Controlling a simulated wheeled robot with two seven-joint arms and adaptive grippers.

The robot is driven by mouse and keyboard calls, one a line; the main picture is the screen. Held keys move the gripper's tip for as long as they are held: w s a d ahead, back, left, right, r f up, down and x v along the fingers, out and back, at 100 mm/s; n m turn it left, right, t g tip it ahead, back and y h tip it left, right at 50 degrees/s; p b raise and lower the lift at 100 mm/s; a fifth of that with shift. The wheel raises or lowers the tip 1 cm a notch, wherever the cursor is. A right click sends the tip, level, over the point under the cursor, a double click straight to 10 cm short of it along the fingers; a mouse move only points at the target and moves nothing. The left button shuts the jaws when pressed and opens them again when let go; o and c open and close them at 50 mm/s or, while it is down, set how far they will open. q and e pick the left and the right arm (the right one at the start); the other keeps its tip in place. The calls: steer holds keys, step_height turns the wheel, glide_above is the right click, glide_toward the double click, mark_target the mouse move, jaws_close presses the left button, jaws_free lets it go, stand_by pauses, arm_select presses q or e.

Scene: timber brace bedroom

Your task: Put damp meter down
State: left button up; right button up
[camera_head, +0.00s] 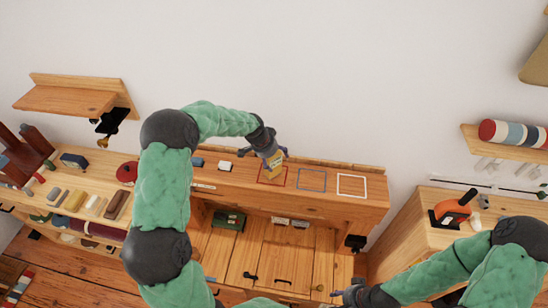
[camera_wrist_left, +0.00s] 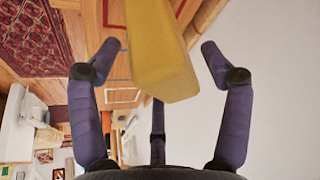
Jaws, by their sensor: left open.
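The yellow damp meter (camera_head: 273,164) is at the red outlined square (camera_head: 262,178) on the wooden bench shelf. My left gripper (camera_head: 265,152) is over it, with its fingers spread to either side. In the left wrist view the yellow meter (camera_wrist_left: 160,55) lies between the two open fingers, with a visible gap on each side. Its far end is cut off by the picture edge. I cannot tell exactly how its base meets the shelf. My right gripper (camera_head: 352,296) is low at the bottom of the head view, its fingers too small and dark to read.
A blue-grey outlined square (camera_head: 311,180) and a white one (camera_head: 351,186) lie empty to the right. Small blue (camera_head: 197,162) and white (camera_head: 225,166) items sit to the left. An orange-and-black tool (camera_head: 452,210) stands on the right cabinet.

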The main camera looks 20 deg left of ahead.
arm_select(q)
steer(key=v, duration=1.2)
